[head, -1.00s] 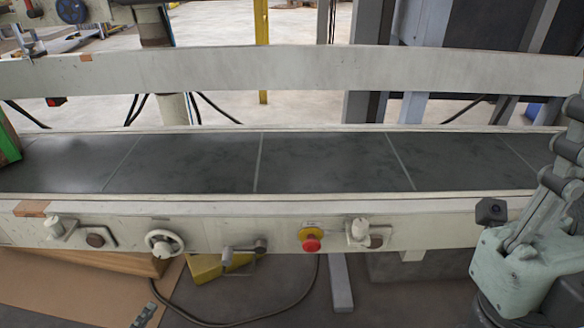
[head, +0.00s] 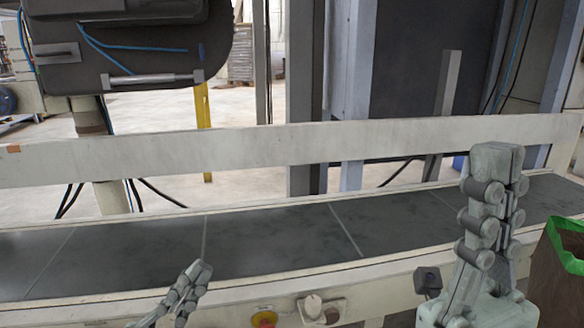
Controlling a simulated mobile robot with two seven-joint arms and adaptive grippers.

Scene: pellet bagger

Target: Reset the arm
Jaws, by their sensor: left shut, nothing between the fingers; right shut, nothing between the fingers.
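My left gripper (head: 199,269) rises from the bottom edge, left of the middle. Its fingers are together and empty, in front of the conveyor belt (head: 270,242). My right gripper (head: 497,164) stands pointing up at the right, in front of the belt. Its fingers are together and hold nothing. Its lower part is cut by the bottom edge of the view. Most of both arms is out of view.
A brown bag with a green rim (head: 562,265) is at the right edge, close to my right gripper. A pale rail (head: 300,143) runs behind the belt. A dark machine housing (head: 150,60) hangs upper left. A red-and-yellow button (head: 264,319) is on the near frame.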

